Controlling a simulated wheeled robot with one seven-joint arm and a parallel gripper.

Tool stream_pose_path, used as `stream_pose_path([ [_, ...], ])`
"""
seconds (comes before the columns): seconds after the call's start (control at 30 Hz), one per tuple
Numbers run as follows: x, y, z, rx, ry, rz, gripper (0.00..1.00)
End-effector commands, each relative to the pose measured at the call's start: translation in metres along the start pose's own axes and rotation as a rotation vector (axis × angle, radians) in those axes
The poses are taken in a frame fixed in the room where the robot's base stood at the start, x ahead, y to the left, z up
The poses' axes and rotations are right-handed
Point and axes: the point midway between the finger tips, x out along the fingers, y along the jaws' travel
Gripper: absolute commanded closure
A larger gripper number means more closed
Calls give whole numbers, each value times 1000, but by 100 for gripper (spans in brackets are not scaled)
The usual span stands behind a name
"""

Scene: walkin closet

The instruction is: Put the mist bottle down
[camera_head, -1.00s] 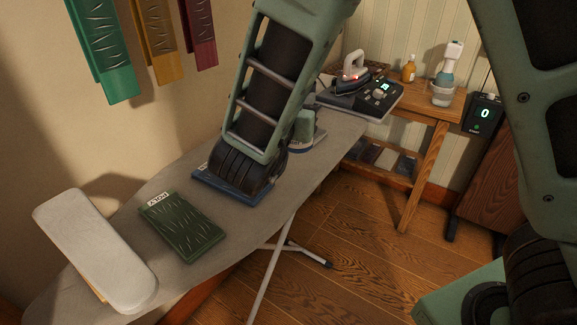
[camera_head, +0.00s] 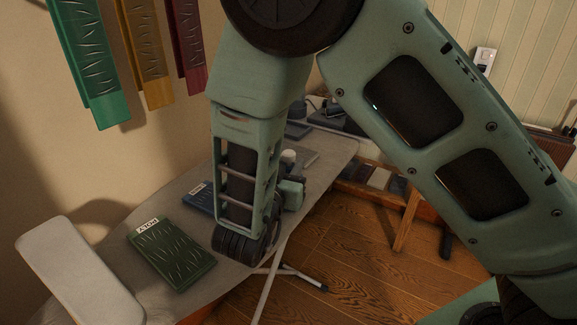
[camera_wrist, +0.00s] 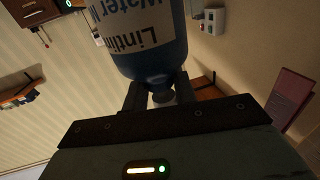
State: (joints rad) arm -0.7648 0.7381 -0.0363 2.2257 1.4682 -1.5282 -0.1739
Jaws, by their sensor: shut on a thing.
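The two dark fingers are shut around that neck. In the head view my arm hangs over the ironing board (camera_head: 340,150). There my own links hide my fingers, and I cannot make out the bottle or whether it touches anything.
A dark green folded cloth (camera_head: 172,255) and a blue one (camera_head: 198,197) lie on the board, with a pale sleeve board (camera_head: 78,272) at left. Green (camera_head: 95,70), mustard (camera_head: 145,55) and maroon cloths (camera_head: 190,45) hang on the wall. My arm hides most of the wooden side table (camera_head: 405,215).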

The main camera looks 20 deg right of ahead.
Motion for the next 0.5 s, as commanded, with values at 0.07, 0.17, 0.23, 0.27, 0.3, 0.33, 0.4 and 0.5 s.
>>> stream_pose_path([
  [0.07, 0, 0, 0, 0, 1, 0, 100],
  [0.17, 0, 0, 4, 0, 1, 0, 100],
  [0.23, 0, 0, 3, 0, 0, 0, 54],
  [0.27, 0, 0, 3, 0, 0, 0, 51],
  [0.3, 0, 0, 3, 0, 0, 0, 51],
  [0.33, 0, 0, 3, 0, 0, 0, 51],
  [0.4, 0, 0, 3, 0, 0, 0, 51],
  [0.5, 0, 0, 2, 0, 0, 0, 51],
])
